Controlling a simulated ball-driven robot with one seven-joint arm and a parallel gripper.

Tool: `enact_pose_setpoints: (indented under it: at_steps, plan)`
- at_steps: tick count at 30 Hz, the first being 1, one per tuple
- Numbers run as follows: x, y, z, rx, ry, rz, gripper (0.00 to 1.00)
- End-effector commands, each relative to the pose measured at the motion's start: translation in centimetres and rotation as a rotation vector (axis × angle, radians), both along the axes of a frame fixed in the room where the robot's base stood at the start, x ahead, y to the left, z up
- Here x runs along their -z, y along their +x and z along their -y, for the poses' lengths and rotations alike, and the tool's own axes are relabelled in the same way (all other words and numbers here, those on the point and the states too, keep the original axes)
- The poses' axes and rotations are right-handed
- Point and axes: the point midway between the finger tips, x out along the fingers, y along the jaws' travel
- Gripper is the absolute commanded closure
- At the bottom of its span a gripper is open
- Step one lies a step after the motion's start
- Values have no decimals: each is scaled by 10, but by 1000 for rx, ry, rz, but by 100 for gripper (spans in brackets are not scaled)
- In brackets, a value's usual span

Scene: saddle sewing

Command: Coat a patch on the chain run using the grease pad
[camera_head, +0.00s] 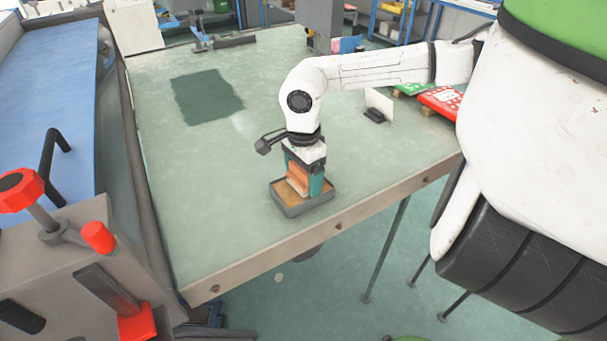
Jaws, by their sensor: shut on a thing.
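My gripper (304,182) points down near the front edge of the table. Its teal fingers are shut on a salmon-orange block (297,178), which looks like the grease pad. The pad is over a shallow grey tray (292,211) with a tan-brown inside. I cannot tell whether the pad's underside touches the tray's contents. I cannot make out a chain run for certain. A dark green rectangle (206,96) lies flat on the table, to the left of and beyond my gripper.
The pale green table (220,200) is mostly clear left of my arm. A small white upright card (379,103) and red and green items (440,101) lie to the right. A grey machine with red knobs (98,237) stands at front left, beside a blue surface (50,100).

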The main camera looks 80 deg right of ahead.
Motion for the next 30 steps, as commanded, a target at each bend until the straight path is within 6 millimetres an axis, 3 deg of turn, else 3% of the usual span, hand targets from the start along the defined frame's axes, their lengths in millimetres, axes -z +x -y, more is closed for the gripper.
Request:
enact_pose_setpoints:
  at_steps: [14, 30]
  plan:
    - [3, -1, -1, -1, 1, -4, 44]
    - [-39, -1, 0, 0, 0, -3, 44]
